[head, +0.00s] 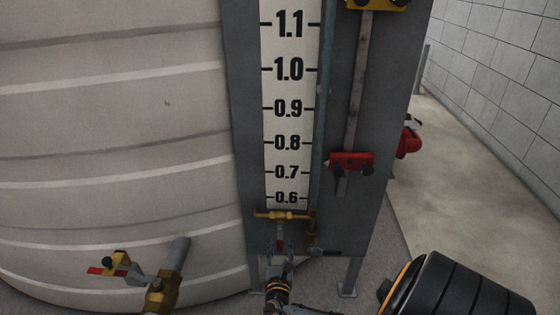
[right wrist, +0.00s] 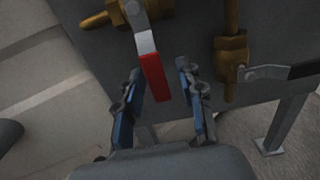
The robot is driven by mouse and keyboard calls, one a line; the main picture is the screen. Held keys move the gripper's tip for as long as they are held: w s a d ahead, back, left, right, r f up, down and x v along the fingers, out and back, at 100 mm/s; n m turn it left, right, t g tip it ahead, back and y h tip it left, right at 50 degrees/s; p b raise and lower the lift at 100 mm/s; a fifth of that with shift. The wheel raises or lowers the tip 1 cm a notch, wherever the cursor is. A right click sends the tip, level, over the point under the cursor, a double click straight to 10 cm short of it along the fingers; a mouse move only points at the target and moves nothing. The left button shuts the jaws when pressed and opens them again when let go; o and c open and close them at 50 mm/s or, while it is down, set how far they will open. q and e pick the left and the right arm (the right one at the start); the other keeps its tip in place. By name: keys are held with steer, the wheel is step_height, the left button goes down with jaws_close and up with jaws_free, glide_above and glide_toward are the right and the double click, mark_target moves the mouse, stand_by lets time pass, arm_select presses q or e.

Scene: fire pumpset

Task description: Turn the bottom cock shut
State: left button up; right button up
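The bottom cock (head: 284,215) is a brass fitting at the foot of the level gauge, just under the 0.6 mark. In the right wrist view its brass body (right wrist: 115,14) is at the top left. Its lever (right wrist: 154,75), grey metal with a red grip, hangs down from it, slightly tilted. My right gripper (head: 279,262) is below the cock. In the right wrist view my right gripper (right wrist: 161,92) is open, with its blue-padded fingers on either side of the red grip, gaps showing on both sides. My left gripper is not in view.
A second brass fitting (right wrist: 230,65) with a black-gripped lever (right wrist: 270,72) stands close to the right. Another brass valve (head: 160,292) is at the lower left, by the pale tank (head: 110,110). A red slider (head: 350,160) is on the panel. Open floor lies right.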

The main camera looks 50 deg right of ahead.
steer(key=shift+r, duration=0.1)
steer(key=v, duration=1.2)
stand_by(0.4)
